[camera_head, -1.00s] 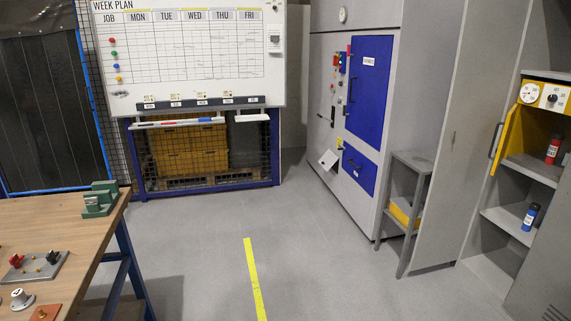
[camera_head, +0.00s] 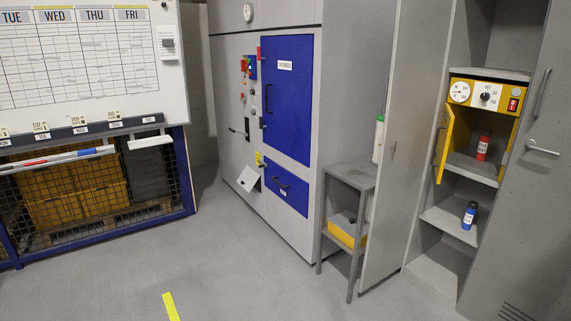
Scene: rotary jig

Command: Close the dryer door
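The dryer appears to be the yellow unit (camera_head: 486,95) with a dial, a knob and a red switch, inside the open grey cabinet at the right. Its yellow door (camera_head: 446,142) stands open, swung out to the left, with a dark handle on it. The opening shows a grey inside with a red bottle (camera_head: 483,146) on its floor. Neither of my grippers is in view.
The left cabinet door (camera_head: 395,150) and right cabinet door (camera_head: 525,190) stand open. A blue bottle (camera_head: 469,215) is on a lower shelf. A small grey stand (camera_head: 350,174) is left of the cabinet, beside a machine with a blue door (camera_head: 287,95). The floor in front is clear.

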